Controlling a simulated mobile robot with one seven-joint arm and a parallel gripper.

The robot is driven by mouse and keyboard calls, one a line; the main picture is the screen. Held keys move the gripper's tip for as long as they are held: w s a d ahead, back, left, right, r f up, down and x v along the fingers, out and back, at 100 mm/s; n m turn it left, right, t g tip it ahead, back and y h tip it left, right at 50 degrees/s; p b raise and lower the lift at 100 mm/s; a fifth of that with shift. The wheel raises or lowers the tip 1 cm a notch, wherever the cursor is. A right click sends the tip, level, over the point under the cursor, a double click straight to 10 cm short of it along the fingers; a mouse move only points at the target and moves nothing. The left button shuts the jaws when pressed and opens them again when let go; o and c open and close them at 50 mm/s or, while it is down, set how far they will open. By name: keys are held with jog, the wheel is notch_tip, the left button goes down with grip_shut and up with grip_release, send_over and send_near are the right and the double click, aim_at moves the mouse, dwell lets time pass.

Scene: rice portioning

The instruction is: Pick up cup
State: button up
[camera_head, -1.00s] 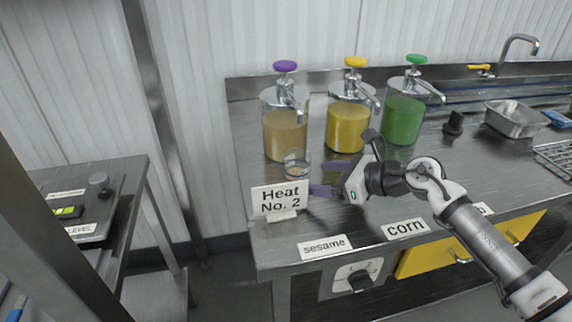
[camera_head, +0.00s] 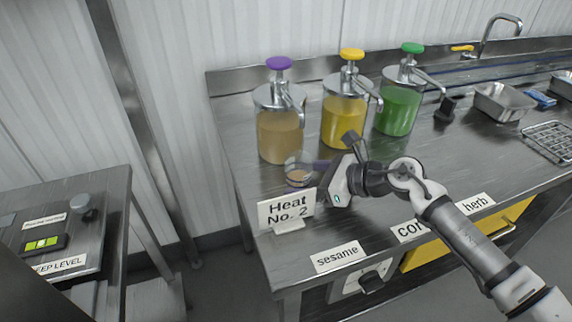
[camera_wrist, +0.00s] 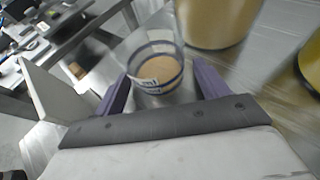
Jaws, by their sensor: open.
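In the wrist view the cup (camera_wrist: 156,72) appears upright between the purple fingers. My gripper (camera_wrist: 158,92) is open, with one finger on each side of the cup. Some space shows between the fingers and the cup wall, and contact cannot be made out.
Dispensers with purple (camera_head: 280,120), yellow (camera_head: 345,110) and green (camera_head: 400,100) tops stand behind the cup. A metal pan (camera_head: 503,102) and a wire rack (camera_head: 550,140) lie at the right. The counter's front left is mostly clear.

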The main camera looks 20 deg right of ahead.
jog(key=shift+w+a, duration=0.15)
jog(key=shift+c, duration=0.3)
jog(key=c, duration=1.1)
jog(key=shift+r, duration=0.2)
